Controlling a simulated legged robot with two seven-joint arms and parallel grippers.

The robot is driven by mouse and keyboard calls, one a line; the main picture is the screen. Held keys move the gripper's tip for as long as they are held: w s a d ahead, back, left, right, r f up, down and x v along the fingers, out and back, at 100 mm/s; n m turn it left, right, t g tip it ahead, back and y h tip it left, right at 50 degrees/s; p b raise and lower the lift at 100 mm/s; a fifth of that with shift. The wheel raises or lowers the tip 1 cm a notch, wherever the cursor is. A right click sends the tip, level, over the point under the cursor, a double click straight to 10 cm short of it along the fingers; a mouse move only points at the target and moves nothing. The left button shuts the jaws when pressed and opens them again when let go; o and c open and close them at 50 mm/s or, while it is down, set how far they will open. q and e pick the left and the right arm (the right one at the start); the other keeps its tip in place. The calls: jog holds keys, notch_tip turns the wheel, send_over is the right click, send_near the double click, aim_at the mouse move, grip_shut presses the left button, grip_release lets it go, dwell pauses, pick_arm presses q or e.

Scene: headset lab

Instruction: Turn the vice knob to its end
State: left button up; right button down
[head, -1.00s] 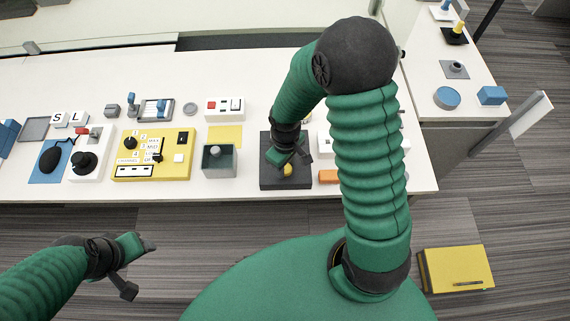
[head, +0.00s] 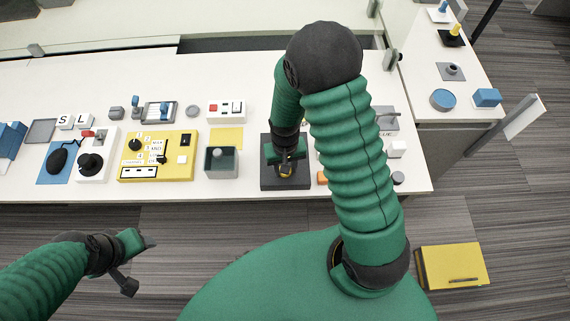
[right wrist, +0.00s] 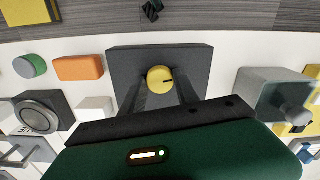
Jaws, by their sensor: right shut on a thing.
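The vice knob (head: 285,174) is a small yellow round knob on a dark grey square block (head: 269,184) at the table's front edge. In the right wrist view the knob (right wrist: 159,76) carries a short black mark pointing right, and the dark block (right wrist: 202,60) lies behind it. My right gripper (head: 286,168) reaches down over the block. Its two dark fingers (right wrist: 160,86) flank the knob and are shut on it. My left gripper (head: 140,264) is open and empty, low at the left, away from the table.
My right arm covers part of the table's right end.

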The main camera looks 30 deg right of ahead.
jog(key=shift+w+d+r+m+p, duration=0.1)
jog(key=shift+w+m+p, duration=0.1)
jog(key=shift+m, duration=0.35)
jog(key=shift+w+r+m+p, duration=0.1)
jog(key=shift+m+p, duration=0.1)
jog(key=shift+m, duration=0.35)
jog(key=shift+f, duration=0.1)
jog(key=c, duration=1.2)
grip_release()
jog(key=shift+o, duration=1.4)
jog(key=shift+s, duration=0.1)
jog(key=shift+f, duration=0.1)
notch_tip(320, 180, up, 17)
jog(key=p, duration=0.2)
